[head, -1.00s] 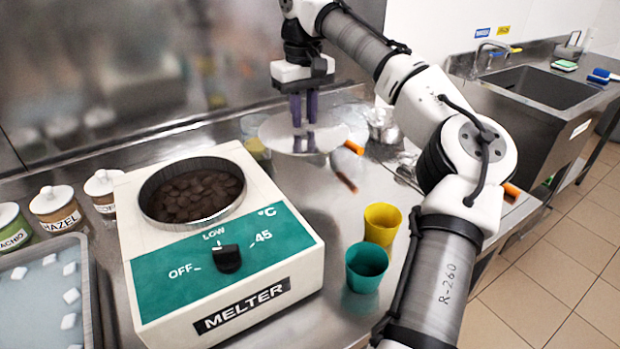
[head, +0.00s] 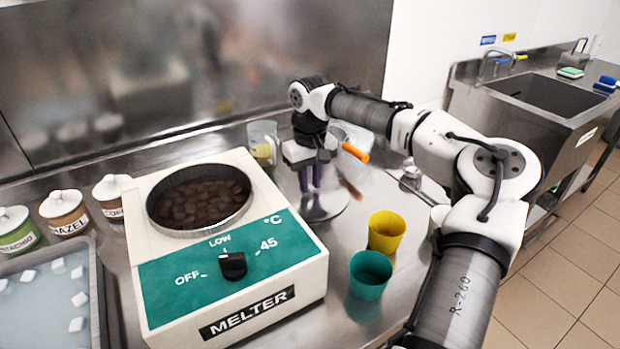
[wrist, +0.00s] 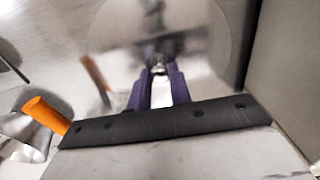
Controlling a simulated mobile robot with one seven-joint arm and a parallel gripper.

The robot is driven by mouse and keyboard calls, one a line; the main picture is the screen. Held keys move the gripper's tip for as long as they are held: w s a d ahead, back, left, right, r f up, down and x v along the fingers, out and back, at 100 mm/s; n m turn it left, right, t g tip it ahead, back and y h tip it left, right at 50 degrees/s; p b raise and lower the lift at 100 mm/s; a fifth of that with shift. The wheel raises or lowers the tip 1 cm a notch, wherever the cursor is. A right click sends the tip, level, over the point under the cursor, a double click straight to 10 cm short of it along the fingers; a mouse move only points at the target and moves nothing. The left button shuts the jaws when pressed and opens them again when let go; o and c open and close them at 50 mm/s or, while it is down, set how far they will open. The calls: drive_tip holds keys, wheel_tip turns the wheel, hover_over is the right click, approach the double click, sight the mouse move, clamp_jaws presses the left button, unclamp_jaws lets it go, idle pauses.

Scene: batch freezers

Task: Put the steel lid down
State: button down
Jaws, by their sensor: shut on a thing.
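The steel lid (head: 330,207) is a round, shiny disc low over the steel counter, right of the melter; I cannot tell whether it touches the counter. My gripper (head: 309,188) points down with its purple fingers shut on the lid's knob. In the wrist view the lid (wrist: 205,30) spreads out beyond my gripper (wrist: 160,78), and the fingers hide most of the knob. The white and green melter (head: 235,262) has an open round pot (head: 199,196) full of dark brown pieces.
A clear jug (head: 263,142) stands behind the lid. An orange-handled tool (head: 355,153) lies behind it to the right. A yellow cup (head: 385,231) and a green cup (head: 370,274) stand in front, to the right. The melter's side wall (wrist: 285,70) is close in the wrist view.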

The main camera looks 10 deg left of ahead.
sight(310, 184)
drive_tip(key=shift+f, duration=0.1)
drive_tip(key=c, duration=1.3)
unclamp_jaws()
wheel_tip(310, 184, up, 12)
drive_tip(key=shift+r+b, duration=0.15)
drive_tip(key=shift+b, duration=0.25)
drive_tip(key=shift+r, duration=0.15)
